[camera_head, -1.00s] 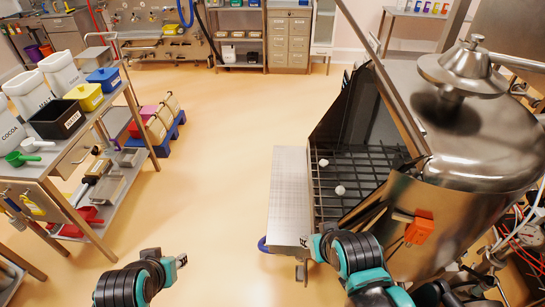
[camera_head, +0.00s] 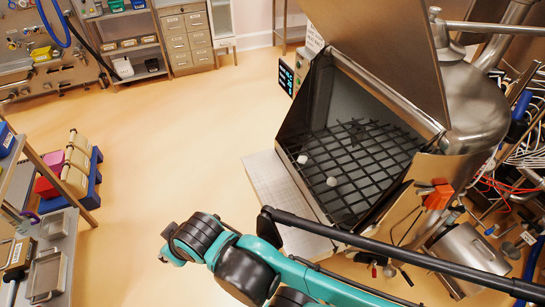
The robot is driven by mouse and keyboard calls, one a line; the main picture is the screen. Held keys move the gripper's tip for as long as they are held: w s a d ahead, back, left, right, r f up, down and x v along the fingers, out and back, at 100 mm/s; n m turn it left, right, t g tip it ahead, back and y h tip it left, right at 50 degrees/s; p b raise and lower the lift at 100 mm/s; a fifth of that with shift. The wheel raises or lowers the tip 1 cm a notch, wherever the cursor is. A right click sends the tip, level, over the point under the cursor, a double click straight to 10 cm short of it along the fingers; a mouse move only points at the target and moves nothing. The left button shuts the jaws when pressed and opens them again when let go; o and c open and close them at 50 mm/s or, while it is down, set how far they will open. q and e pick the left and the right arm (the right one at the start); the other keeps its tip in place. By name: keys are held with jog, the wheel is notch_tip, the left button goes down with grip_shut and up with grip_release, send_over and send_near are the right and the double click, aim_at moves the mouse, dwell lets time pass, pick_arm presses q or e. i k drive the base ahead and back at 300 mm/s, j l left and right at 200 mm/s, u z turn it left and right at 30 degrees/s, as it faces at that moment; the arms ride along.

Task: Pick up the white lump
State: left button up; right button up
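Two small white lumps lie apart on the dark grate (camera_head: 372,160) inside the open hopper (camera_head: 335,85). One lump (camera_head: 302,159) is near the grate's left edge; the other lump (camera_head: 332,181) is a little nearer and to the right. My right arm comes in from the lower right, and its teal-tipped gripper end (camera_head: 172,256) is over the floor, left of and nearer than the hopper. It is well apart from both lumps. Its fingers are too unclear to tell open from shut. My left gripper is out of view.
A metal ledge (camera_head: 268,176) runs along the hopper's left side. A long black bar (camera_head: 400,254) crosses in front of the hopper. The raised lid (camera_head: 385,45) stands above it. A shelf cart (camera_head: 60,245) is at left; the floor (camera_head: 180,140) between is clear.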

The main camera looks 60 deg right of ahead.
aim_at(302, 159)
jog(key=i+z, duration=0.4)
jog(key=i+j+z, duration=0.3)
jog(key=i+z, duration=0.35)
jog(key=z, duration=0.3)
jog(key=i+z, duration=0.25)
jog(key=z, duration=0.2)
jog(key=i+j+z, duration=0.15)
jog(key=z, duration=0.35)
jog(key=i+j+z, duration=0.2)
jog(key=z, duration=0.3)
jog(key=i+j+z, duration=0.15)
jog(key=j+z, duration=0.15)
jog(key=z, duration=0.15)
jog(key=i+j+z, duration=0.15)
jog(key=z, duration=0.3)
jog(key=i+j+z, duration=0.2)
jog(key=z, duration=0.25)
jog(key=i+j+z, duration=0.1)
jog(key=j+z, duration=0.15)
jog(key=z, duration=0.2)
jog(key=i+j+z, duration=0.1)
jog(key=j+z, duration=0.2)
jog(key=z, duration=0.2)
